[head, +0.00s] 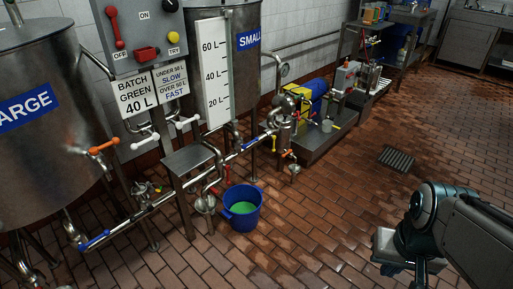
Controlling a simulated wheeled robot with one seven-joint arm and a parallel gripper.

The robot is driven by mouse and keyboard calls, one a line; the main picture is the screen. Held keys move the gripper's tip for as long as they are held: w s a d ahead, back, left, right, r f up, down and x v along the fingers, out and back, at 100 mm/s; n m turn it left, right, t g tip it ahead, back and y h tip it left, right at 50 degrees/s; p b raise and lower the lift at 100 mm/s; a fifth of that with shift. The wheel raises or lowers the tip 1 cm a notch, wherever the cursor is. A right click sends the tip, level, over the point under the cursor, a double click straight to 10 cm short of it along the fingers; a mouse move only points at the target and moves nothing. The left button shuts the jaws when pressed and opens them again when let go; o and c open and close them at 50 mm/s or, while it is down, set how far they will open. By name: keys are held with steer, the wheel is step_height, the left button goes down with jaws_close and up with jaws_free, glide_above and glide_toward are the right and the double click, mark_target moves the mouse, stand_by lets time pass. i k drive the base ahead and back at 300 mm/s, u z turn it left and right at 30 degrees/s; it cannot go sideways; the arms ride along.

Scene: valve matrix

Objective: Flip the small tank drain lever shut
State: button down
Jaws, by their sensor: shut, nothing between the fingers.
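The small tank (242,75) is a steel cylinder with a blue "SMALL" label and a white litre scale, standing at centre-back. Near its foot, a blue lever (250,143) lies along the low pipe. An orange lever (288,153) and a yellow lever (273,142) are by the pipework to its right. No label shows which is the drain lever, and their exact settings are too small to tell. My gripper (392,262) is at the lower right, over bare floor, well apart from the levers. It is shut and empty.
The large tank (45,125) stands left, with an orange lever (103,147) and a blue lever (93,241). A blue bucket (242,208) holding green liquid and a steel stand (188,158) are before the pipes. A floor drain (397,159) lies right; the brick floor between is clear.

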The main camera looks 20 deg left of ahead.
mark_target(228, 177)
steer(key=k, duration=0.6)
steer(key=u, duration=0.75)
steer(key=i, duration=0.95)
steer(key=u, duration=0.3)
steer(key=i, duration=1.5)
steer(key=z, duration=0.65)
